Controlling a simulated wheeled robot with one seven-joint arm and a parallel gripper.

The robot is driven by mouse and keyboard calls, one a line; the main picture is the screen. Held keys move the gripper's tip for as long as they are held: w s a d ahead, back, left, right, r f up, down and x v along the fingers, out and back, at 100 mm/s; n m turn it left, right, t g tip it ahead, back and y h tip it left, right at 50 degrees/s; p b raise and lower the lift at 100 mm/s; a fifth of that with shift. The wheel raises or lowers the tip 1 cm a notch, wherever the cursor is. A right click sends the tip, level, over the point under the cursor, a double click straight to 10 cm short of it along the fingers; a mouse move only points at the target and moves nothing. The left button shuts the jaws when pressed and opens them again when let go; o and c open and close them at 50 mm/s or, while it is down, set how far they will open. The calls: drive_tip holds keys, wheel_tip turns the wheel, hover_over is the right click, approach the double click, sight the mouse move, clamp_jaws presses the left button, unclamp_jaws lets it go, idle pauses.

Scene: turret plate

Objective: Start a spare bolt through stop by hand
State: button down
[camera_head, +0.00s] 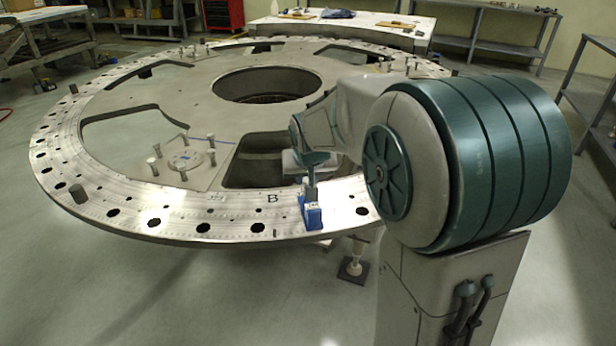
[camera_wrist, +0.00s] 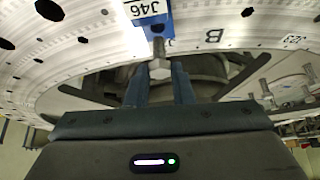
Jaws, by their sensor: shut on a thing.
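The blue stop (camera_head: 313,217) stands on the plate's rim, right of the letter B. In the wrist view the stop (camera_wrist: 158,27) carries a white J46 label. My gripper (camera_head: 310,184) is just above and behind the stop. In the wrist view my gripper (camera_wrist: 159,74) is shut on a bolt (camera_wrist: 160,68) with a hex head, which lies between the two blue-grey fingers. The shank points toward the stop and its end overlaps the stop's edge in the picture. I cannot tell whether the tip is in a hole.
The big round turret plate (camera_head: 105,208) has many rim holes and large cutouts. Several upright bolts surround a small round cover (camera_head: 185,161) at left. A support jack (camera_head: 355,262) stands below the front edge.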

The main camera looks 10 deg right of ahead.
drive_tip(key=shift+f+b, duration=1.7)
idle(2.2)
drive_tip(key=shift+a+f+m+g+h+b, duration=0.15)
drive_tip(key=shift+m+h+b, duration=0.25)
drive_tip(key=shift+m+b, duration=0.45)
drive_tip(key=shift+a+m+g+h+b, duration=0.1)
drive_tip(key=shift+m+g+h+b, duration=0.1)
drive_tip(key=shift+m+h+b, duration=0.4)
drive_tip(key=shift+a+f+m+g+h+b, duration=0.1)
drive_tip(key=shift+m+g+h+b, duration=0.1)
drive_tip(key=shift+m+b, duration=0.8)
drive_tip(key=shift+w+m, duration=0.1)
drive_tip(key=shift+m, duration=0.35)
drive_tip(key=shift+w+a+m+g+h+b, duration=0.1)
drive_tip(key=shift+m+g+h+b, duration=0.6)
drive_tip(key=shift+m, duration=1)
drive_tip(key=c, duration=1.3)
unclamp_jaws()
drive_tip(key=shift+o, duration=0.7)
